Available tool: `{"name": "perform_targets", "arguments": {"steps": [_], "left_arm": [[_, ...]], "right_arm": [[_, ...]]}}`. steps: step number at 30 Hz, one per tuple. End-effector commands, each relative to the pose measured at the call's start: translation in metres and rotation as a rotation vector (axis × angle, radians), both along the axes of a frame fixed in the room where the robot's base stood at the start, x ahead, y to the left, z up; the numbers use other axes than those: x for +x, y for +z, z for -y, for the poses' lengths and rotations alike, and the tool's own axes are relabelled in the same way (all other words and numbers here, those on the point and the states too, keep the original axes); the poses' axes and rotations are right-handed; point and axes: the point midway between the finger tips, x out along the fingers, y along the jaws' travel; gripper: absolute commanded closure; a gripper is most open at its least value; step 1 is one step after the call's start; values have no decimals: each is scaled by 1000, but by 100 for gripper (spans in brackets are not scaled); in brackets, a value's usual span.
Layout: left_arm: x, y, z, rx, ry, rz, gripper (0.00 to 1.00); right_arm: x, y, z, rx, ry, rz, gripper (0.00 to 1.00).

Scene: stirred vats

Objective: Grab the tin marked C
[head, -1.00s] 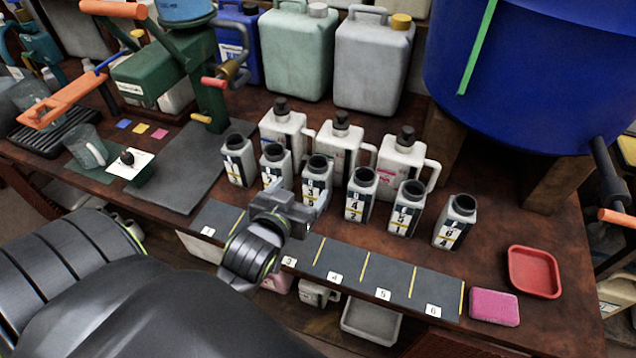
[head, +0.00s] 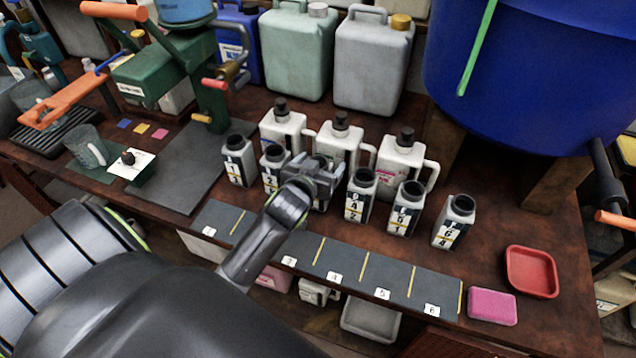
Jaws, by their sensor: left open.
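Several small white tins with black necks and dark label panels stand in a row on the brown bench. The first (head: 236,165), second (head: 273,168), fourth (head: 361,196), fifth (head: 405,211) and rightmost (head: 455,225) show; the third is hidden behind my left gripper. The label letters are small; the rightmost may read C or G above a 4, and I cannot tell for certain which tin is C. My left gripper (head: 317,170) is open at the third tin's place; whether its fingers are around that tin is hidden. My right gripper is not in view.
White handled jugs (head: 341,148) stand close behind the tins. A dark numbered strip (head: 338,262) runs along the front edge. A pink sponge (head: 492,306) and a red tray (head: 533,271) lie at the right. A big blue vat (head: 540,80) stands behind.

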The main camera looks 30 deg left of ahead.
Motion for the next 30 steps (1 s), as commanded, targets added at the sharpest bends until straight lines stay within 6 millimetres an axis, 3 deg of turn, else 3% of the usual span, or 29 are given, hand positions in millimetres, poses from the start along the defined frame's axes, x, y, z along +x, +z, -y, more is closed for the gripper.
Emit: {"name": "perform_targets", "arguments": {"steps": [9,23,30], "left_arm": [[5,-2,-1,1,1,-1,20],[4,-2,-1,0,0,-1,80],[4,0,-1,0,0,1,82]], "right_arm": [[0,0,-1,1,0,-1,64],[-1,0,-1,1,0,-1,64],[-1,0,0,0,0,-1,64]]}}
